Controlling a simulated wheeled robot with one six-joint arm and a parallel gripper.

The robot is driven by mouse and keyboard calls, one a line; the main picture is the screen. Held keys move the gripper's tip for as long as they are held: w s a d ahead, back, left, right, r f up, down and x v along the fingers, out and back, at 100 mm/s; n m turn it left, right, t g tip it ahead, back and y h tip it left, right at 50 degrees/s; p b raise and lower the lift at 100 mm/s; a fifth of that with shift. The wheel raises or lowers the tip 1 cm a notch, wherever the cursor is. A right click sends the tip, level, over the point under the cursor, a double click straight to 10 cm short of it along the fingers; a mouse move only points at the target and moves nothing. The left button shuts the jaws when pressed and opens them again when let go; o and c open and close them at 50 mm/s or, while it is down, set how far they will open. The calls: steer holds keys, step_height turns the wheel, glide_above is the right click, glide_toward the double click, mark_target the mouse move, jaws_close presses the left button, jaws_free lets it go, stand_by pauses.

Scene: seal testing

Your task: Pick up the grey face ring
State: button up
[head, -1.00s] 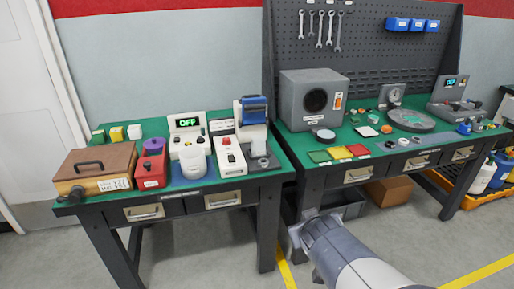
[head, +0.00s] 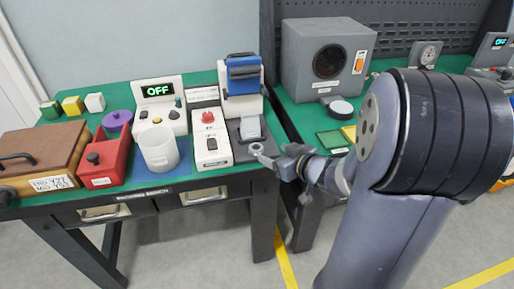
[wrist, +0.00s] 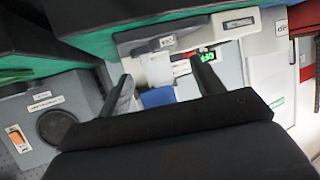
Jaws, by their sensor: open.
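My gripper (head: 272,160) is at the front right corner of the left bench, its fingers pointing left. In the wrist view my gripper (wrist: 163,84) is open, with nothing between its two dark fingers. A small grey ring-shaped part (head: 256,148) shows beside the fingertips, at the front of the blue-topped machine's dark base. I cannot tell whether it is the grey face ring or touches the fingers. My arm hides much of the right bench in the head view.
The left bench holds a white cup (head: 159,150), a red box (head: 102,158), a white unit with a red knob (head: 210,140) and a blue-topped machine (head: 243,82). A grey oven-like box (head: 328,65) stands on the right bench. Floor in front is clear.

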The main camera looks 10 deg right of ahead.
mark_target(253, 146)
steer(key=x, duration=0.3)
steer(key=shift+b, duration=0.3)
steer(key=x, duration=0.2)
steer(key=b+x, duration=0.1)
steer(key=x, duration=0.1)
steer(key=shift+s+a+f, duration=0.1)
steer(key=shift+a, duration=0.2)
steer(key=shift+w+a+f, duration=0.1)
steer(key=shift+w+a, duration=0.05)
steer(key=shift+w, duration=0.3)
steer(key=c, duration=1.1)
steer(key=shift+o, duration=0.2)
